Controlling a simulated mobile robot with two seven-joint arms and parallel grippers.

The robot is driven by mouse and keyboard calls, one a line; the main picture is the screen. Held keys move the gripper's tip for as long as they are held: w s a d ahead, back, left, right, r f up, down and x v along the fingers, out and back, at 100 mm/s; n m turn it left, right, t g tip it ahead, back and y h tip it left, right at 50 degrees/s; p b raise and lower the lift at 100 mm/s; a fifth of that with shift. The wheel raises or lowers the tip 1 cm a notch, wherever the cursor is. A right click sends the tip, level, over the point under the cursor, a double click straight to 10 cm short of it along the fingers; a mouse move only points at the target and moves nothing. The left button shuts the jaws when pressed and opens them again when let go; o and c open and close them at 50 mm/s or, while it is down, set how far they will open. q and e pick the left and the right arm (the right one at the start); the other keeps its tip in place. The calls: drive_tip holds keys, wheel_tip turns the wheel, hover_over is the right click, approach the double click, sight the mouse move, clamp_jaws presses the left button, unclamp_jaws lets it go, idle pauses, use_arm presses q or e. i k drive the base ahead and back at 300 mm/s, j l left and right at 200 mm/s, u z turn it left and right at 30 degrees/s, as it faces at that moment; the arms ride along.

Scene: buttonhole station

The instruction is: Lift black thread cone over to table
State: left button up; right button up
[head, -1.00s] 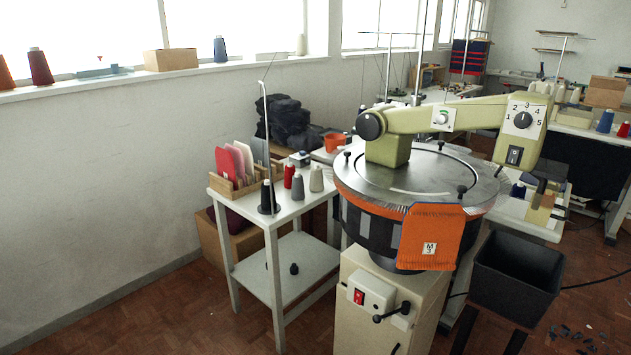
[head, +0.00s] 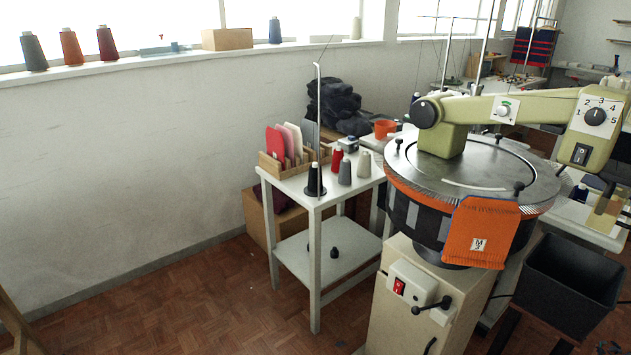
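A black thread cone (head: 315,180) stands upright near the front left of the small white table (head: 293,186), close to a thin upright rod. A red cone (head: 336,160), a grey cone (head: 345,172) and a pale cone (head: 364,165) stand near it on the tabletop. A dark grey cone (head: 34,53) stands at the left end of the windowsill. A small black object (head: 334,252) lies on the table's lower shelf; it is too small to make out. Neither of my grippers shows in the head view.
A round knitting machine (head: 462,200) with an orange knit panel (head: 480,234) stands right of the table. A black bin (head: 568,285) stands beside it. A wooden rack (head: 297,160) holds coloured panels. A cardboard box (head: 227,39) sits on the windowsill (head: 130,68). The floor at front left is mostly clear.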

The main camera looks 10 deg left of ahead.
sight(313, 187)
drive_tip(key=i+j+z, duration=0.1)
drive_tip(key=z, duration=0.3)
drive_tip(key=i+j+z, duration=0.1)
drive_tip(key=z, duration=0.3)
drive_tip(key=i+j+z, duration=0.4)
drive_tip(key=j, duration=0.35)
drive_tip(key=i+j, duration=0.15)
drive_tip(key=j, duration=0.2)
drive_tip(key=i+j+z, duration=0.15)
drive_tip(key=j, duration=0.25)
drive_tip(key=i, duration=0.05)
